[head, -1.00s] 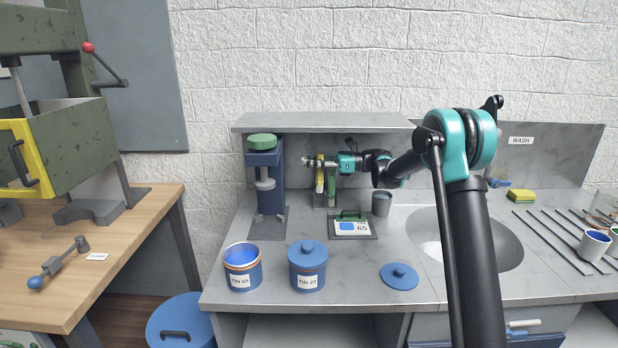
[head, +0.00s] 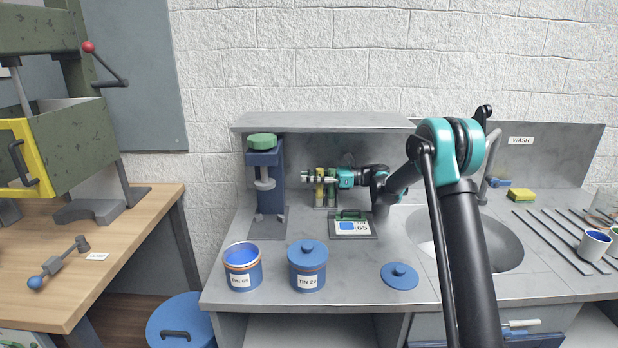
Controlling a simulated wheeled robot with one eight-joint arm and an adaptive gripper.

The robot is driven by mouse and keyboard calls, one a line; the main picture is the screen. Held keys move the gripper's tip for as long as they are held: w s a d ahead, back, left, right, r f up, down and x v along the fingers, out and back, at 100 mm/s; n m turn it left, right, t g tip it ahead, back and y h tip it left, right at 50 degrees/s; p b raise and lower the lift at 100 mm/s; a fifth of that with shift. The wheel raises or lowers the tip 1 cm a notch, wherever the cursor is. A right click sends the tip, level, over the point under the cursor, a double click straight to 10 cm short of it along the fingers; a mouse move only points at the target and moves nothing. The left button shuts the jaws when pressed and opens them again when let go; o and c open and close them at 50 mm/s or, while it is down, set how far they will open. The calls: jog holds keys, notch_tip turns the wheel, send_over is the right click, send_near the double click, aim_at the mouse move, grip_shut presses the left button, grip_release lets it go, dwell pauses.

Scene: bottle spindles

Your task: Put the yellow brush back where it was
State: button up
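The yellow brush (head: 319,193) is upright at the small green stand (head: 326,207) at the back of the counter. My gripper (head: 314,179) reaches in from the right and is around the upper part of the brush, seeming shut on it. A green upright piece (head: 332,194) stands just right of the brush. The fingers partly hide both. Whether the brush's lower end touches the stand is too small to tell.
A blue press-like post with a green top (head: 262,142) stands close left. A framed card marked 65 (head: 365,228) lies in front. A shelf (head: 330,122) runs above.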

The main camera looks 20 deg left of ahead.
jog(key=shift+o, duration=0.8)
jog(key=shift+r, duration=0.1)
jog(key=v, duration=1.2)
jog(key=shift+s+d, duration=0.1)
